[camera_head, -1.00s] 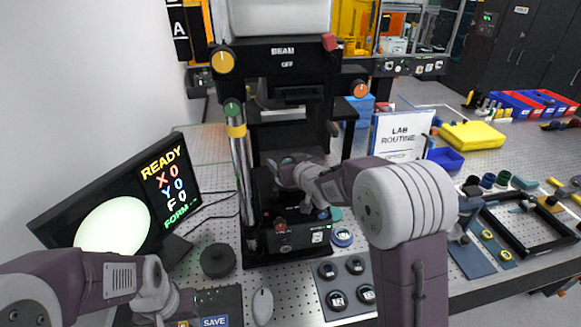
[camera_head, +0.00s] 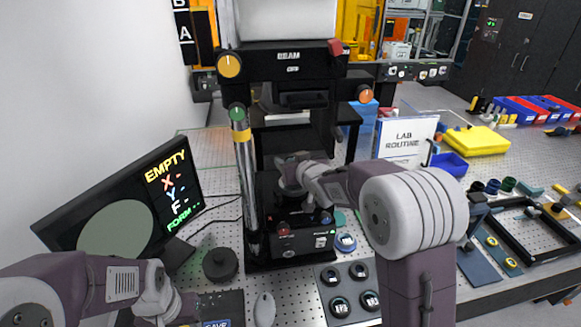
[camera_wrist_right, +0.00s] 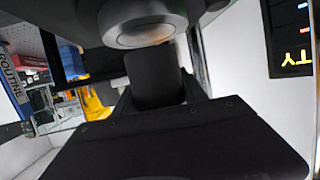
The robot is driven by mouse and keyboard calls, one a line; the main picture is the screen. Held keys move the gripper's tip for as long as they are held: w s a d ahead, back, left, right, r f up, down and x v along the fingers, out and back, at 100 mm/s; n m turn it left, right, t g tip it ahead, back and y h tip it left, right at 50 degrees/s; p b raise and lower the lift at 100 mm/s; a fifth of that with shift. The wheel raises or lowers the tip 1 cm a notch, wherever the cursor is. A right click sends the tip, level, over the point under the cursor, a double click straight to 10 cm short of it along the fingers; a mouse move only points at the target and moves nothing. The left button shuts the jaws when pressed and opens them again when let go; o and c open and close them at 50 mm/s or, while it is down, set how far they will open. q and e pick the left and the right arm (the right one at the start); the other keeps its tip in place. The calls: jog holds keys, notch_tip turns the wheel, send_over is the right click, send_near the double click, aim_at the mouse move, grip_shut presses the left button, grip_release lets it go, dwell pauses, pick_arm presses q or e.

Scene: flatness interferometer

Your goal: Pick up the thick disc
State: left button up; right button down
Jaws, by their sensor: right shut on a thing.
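My right gripper (camera_head: 291,172) reaches into the black interferometer (camera_head: 285,247), above its stage and below the beam head. It is shut on the thick disc, which is dark and mostly hidden by the fingers and wrist. In the right wrist view a dark shape (camera_wrist_right: 155,80) lies ahead of the hand, under a round lens housing (camera_wrist_right: 140,24); its outline is unclear. My left gripper (camera_head: 187,308) is low at the bottom left, by the SAVE pad (camera_head: 216,323); its fingers are too hidden to judge.
The tilted monitor (camera_head: 118,205) at left reads EMPTY. A black round cap (camera_head: 220,264) and a pale mouse (camera_head: 264,308) lie in front. A grey tray (camera_head: 345,288) holds several small discs. A LAB ROUTINE sign (camera_head: 404,137) stands right of the machine.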

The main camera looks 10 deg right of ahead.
jog(key=shift+r, duration=0.8)
jog(key=s+b, duration=0.1)
jog(key=s, duration=0.2)
jog(key=s+d+b, duration=0.1)
jog(key=s, duration=0.3)
jog(key=shift+d, duration=0.2)
jog(key=s+d, duration=0.2)
jog(key=s, duration=0.8)
jog(key=shift+s, duration=0.4)
jog(key=shift+w+r, duration=0.1)
jog(key=shift+r, duration=0.1)
